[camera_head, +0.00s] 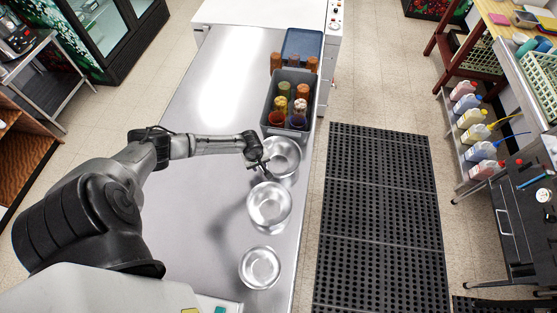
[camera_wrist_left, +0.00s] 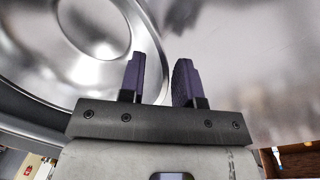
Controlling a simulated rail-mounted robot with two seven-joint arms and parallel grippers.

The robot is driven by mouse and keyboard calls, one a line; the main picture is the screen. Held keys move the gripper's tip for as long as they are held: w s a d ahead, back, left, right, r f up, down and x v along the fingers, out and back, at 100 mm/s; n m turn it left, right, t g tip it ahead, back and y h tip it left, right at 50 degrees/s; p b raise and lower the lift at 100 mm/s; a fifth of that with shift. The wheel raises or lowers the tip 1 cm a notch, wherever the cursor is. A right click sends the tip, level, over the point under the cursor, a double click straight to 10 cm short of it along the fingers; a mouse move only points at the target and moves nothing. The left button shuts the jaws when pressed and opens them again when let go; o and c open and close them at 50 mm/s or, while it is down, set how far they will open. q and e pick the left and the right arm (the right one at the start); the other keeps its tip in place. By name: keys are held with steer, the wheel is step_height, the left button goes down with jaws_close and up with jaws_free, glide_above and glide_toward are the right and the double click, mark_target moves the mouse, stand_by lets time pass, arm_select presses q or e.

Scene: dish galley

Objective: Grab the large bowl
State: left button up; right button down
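Three shiny steel bowls stand in a row on the steel counter in the head view. The far bowl (camera_head: 285,154) looks the largest, the middle bowl (camera_head: 269,205) a little smaller, and the near bowl (camera_head: 260,268) the smallest. My left gripper (camera_head: 262,166) is at the left rim of the far bowl. In the left wrist view its two dark fingers (camera_wrist_left: 160,82) are apart, with a gap between them. The bowl's curved rim and inside (camera_wrist_left: 92,28) fill the left of that view, and the rim runs down toward the gap. Whether the fingers touch it, I cannot tell. My right gripper is not in view.
A grey bin (camera_head: 266,98) with several coloured cups stands just beyond the far bowl, with a blue tray (camera_head: 302,42) behind it. The counter (camera_head: 205,110) is clear on the left. A black floor mat (camera_head: 380,220) lies to the right.

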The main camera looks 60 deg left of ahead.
arm_select(q)
jaws_close()
stand_by(0.4)
